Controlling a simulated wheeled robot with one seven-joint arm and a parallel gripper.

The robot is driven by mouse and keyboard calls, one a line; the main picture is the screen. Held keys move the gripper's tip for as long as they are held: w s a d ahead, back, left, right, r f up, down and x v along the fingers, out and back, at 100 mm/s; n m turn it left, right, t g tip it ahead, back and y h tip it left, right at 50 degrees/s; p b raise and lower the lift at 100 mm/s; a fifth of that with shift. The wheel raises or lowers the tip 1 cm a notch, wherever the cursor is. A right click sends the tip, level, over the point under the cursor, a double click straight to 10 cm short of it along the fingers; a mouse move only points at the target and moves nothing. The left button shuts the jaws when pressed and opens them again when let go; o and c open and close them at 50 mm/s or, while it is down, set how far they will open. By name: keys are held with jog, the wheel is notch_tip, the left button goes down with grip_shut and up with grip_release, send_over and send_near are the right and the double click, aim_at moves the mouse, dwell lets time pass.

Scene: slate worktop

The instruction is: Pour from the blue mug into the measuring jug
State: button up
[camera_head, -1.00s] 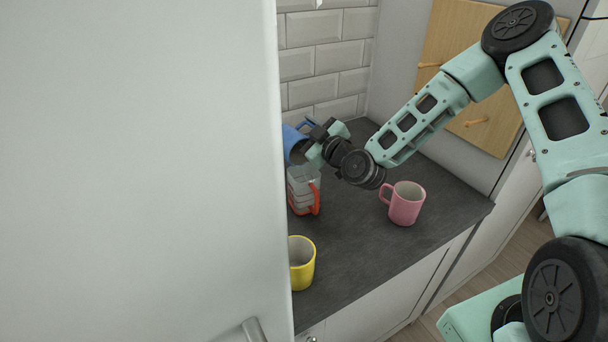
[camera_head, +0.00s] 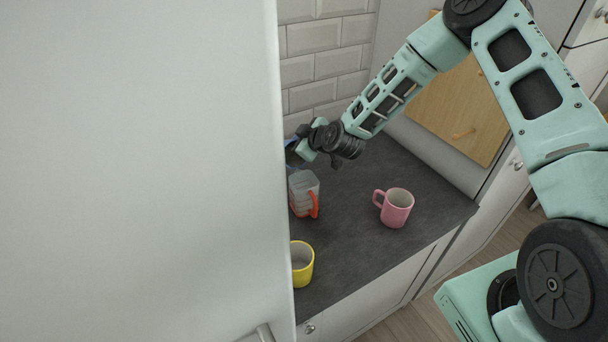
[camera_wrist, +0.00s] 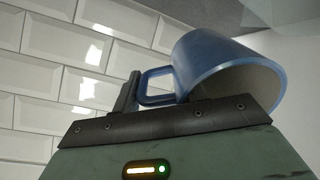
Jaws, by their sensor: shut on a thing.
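The blue mug (camera_wrist: 205,62) fills the upper right of the wrist view, its open mouth turned to the lower right. My gripper (camera_wrist: 132,95) is shut on the mug's handle. In the head view, my gripper (camera_head: 301,149) is at the far left of the worktop, and only a sliver of blue mug (camera_head: 290,144) shows beside the pale panel. The clear measuring jug (camera_head: 302,184) with a red handle stands upright on the worktop, just below my gripper in the picture. Its left side is close to the panel edge. I cannot see any contents leaving the mug.
A pink mug (camera_head: 396,208) stands right of the jug. A yellow mug (camera_head: 302,264) stands nearer the front, partly hidden by the large pale panel (camera_head: 140,170) that blocks the left. The slate worktop (camera_head: 352,230) is clear between them. A tiled wall (camera_head: 325,65) rises behind.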

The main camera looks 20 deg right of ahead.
jog(key=shift+w+a+g+h+p, duration=0.15)
jog(key=shift+w+g+h+p, duration=0.15)
jog(key=shift+g+p, duration=0.45)
jog(key=shift+r+g+p, duration=0.2)
jog(key=shift+g+p, duration=0.35)
jog(key=shift+p, duration=0.55)
jog(key=w+f+g, duration=0.1)
jog(key=f, duration=0.1)
jog(key=w+f+g+h+b, duration=0.1)
jog(key=f+g, duration=0.1)
jog(key=f, duration=0.1)
jog(key=w+a+f+g+b, duration=0.1)
jog(key=f+g, duration=0.1)
jog(key=f, duration=0.1)
jog(key=shift+w+h, duration=0.2)
jog(key=shift+h, duration=0.2)
jog(key=w+f+g+b, duration=0.1)
jog(key=g+b, duration=0.1)
jog(key=b, duration=0.2)
jog(key=shift+w+a+f+h, duration=0.1)
jog(key=shift+w+f+h, duration=0.05)
jog(key=shift+h, duration=0.15)
jog(key=g+b, duration=0.1)
jog(key=b, duration=0.1)
jog(key=g+b, duration=0.1)
jog(key=b, duration=0.1)
jog(key=shift+w+a+f, duration=0.15)
jog(key=shift+w+f, duration=0.25)
jog(key=shift+r, duration=0.2)
